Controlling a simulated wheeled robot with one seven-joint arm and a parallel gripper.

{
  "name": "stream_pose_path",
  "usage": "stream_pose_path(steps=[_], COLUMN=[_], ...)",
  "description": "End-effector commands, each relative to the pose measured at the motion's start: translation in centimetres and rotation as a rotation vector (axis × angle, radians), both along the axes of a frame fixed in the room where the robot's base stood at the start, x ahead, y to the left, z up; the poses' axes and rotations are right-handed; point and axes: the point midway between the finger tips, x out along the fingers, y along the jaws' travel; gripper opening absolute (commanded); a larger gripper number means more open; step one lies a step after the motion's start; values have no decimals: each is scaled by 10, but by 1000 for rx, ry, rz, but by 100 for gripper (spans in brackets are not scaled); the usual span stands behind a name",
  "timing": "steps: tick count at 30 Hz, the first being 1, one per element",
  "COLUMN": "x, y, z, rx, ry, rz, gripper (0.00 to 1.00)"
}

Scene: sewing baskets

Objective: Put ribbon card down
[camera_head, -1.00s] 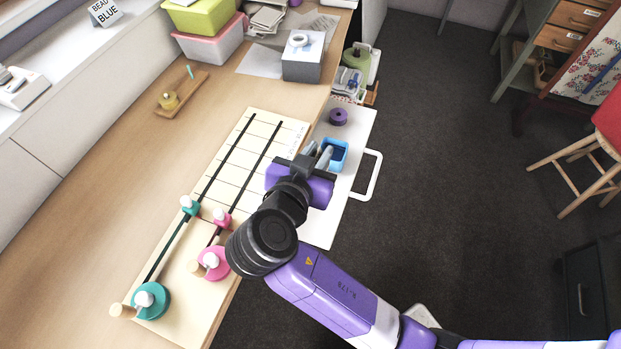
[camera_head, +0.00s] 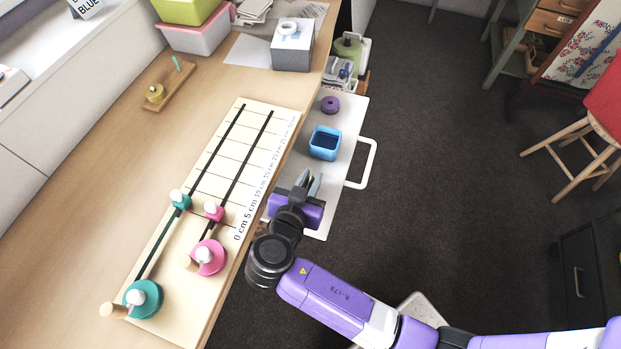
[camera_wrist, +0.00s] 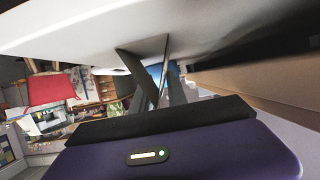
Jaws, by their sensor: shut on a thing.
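My gripper (camera_head: 307,184) is low over the near part of the white tray (camera_head: 346,135), close to the wooden table's right edge. In the wrist view its grey fingers (camera_wrist: 160,85) are close together, with a thin grey flat piece between them that I take as the ribbon card. Most of the card is hidden by the fingers, and its ribbon cannot be made out. A pale surface, apparently the tray, fills the top of the wrist view, very near the fingertips. I cannot tell whether the card touches it.
A blue square cup (camera_head: 325,143) stands on the tray beyond my gripper, with a purple ring-shaped spool (camera_head: 330,105) farther back. The measuring board (camera_head: 215,190) with teal and pink spools lies on the table to the left. The tray's handle (camera_head: 364,166) juts out right over dark floor.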

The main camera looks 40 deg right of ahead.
Motion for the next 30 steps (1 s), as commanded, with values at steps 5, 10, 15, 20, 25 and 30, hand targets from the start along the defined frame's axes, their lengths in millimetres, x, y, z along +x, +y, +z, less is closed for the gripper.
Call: stream_pose_path(steps=[5,10,15,20,25,30], x=[0,0,0,0,-2,-16], y=[0,0,0,0,4,24], z=[1,-1,-1,0,3,13], rx=[0,0,-1,-1,0,0], ry=[0,0,-1,-1,-1,-2], rz=[0,0,0,0,2,4], gripper=[0,27,42,42,42,42])
